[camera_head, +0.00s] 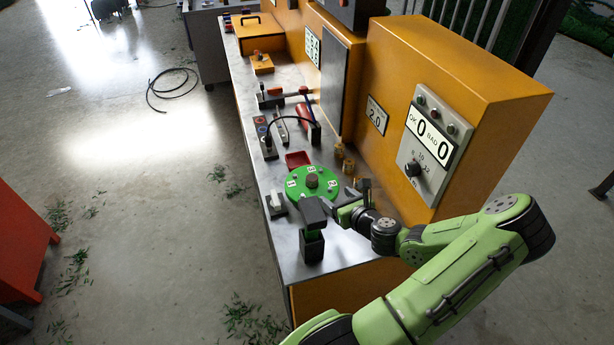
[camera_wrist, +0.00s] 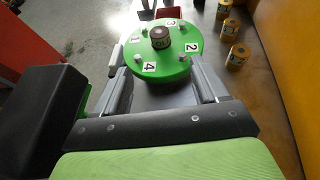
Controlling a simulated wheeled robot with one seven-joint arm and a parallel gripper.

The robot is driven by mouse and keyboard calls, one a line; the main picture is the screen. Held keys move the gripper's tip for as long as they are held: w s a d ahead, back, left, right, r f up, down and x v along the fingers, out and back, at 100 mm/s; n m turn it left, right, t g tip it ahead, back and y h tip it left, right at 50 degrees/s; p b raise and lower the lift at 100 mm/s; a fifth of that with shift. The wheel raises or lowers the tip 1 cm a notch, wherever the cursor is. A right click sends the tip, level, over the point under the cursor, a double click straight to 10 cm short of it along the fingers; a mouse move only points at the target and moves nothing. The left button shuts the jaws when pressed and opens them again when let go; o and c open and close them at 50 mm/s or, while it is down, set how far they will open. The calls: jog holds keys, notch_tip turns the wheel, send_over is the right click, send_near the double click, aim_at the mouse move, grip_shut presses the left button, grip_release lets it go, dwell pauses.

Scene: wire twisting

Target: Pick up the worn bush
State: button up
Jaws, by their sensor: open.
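A green round plate (camera_head: 295,192) with number tags and small white pegs sits on the bench; it also shows in the wrist view (camera_wrist: 178,70). A dark brown bush (camera_head: 312,180) stands upright at its middle, also seen in the wrist view (camera_wrist: 159,38). Several brass-coloured bushes stand right of the plate, such as one in the head view (camera_head: 349,165) and one in the wrist view (camera_wrist: 237,57). I cannot tell by looks which bush is worn. My gripper (camera_wrist: 157,62) is open and empty, its fingers spread at the plate's near side, short of the brown bush.
A black block (camera_head: 312,247) stands at the bench's near end, close to my gripper. A red tray (camera_head: 297,159) lies behind the plate. Tools and a red cylinder (camera_head: 303,116) lie farther back. The orange cabinet with a counter panel (camera_head: 430,140) bounds the right.

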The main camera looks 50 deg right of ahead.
aim_at(314, 180)
jog(key=x, duration=1.4)
jog(key=shift+w+f+b, duration=0.15)
jog(key=shift+w+b, duration=0.15)
jog(key=shift+w, duration=0.05)
jog(key=shift+s, duration=0.1)
jog(key=c, duration=1.3)
